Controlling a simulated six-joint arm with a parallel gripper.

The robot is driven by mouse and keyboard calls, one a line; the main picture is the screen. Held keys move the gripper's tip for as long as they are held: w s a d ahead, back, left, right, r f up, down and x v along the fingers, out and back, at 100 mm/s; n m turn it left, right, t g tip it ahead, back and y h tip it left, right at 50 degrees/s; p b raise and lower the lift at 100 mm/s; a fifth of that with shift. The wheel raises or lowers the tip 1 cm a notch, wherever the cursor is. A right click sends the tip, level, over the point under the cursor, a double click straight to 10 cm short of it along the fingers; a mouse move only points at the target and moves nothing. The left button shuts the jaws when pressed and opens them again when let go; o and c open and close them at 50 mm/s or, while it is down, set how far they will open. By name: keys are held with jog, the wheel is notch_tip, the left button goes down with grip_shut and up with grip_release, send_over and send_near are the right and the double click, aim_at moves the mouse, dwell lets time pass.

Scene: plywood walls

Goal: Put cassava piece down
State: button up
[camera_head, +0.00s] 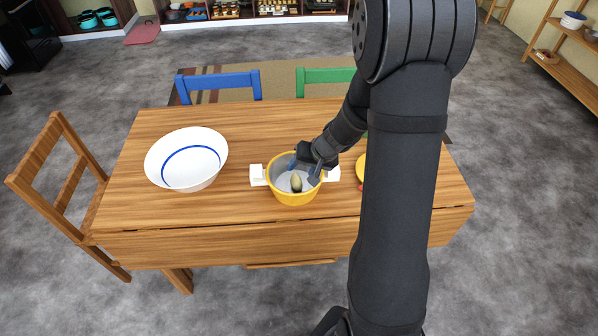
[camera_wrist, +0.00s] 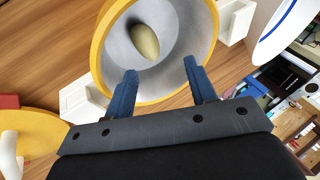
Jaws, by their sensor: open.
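The cassava piece (camera_head: 296,183) is a small tan oval lump inside a yellow pot (camera_head: 295,198) with a grey inside and white side handles. In the wrist view the cassava piece (camera_wrist: 144,41) lies against the pot's grey inner surface, apart from the fingers. My gripper (camera_head: 308,170) is at the pot's back right rim in the head view. In the wrist view my gripper (camera_wrist: 160,78) is open, its two blue fingers apart with nothing between them, pointing into the yellow pot (camera_wrist: 98,55).
A white bowl with a blue ring (camera_head: 187,167) stands on the wooden table (camera_head: 240,218) left of the pot. A yellow item (camera_head: 361,167), partly hidden by my arm, is to the right. Chairs stand around the table. Bare tabletop lies between bowl and pot.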

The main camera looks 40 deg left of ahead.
aim_at(294, 178)
jog(key=v, duration=0.8)
jog(key=shift+d+r, duration=0.15)
jog(key=shift+r, duration=0.2)
jog(key=x, duration=1.2)
jog(key=shift+f, duration=0.7)
jog(key=shift+r, duration=0.2)
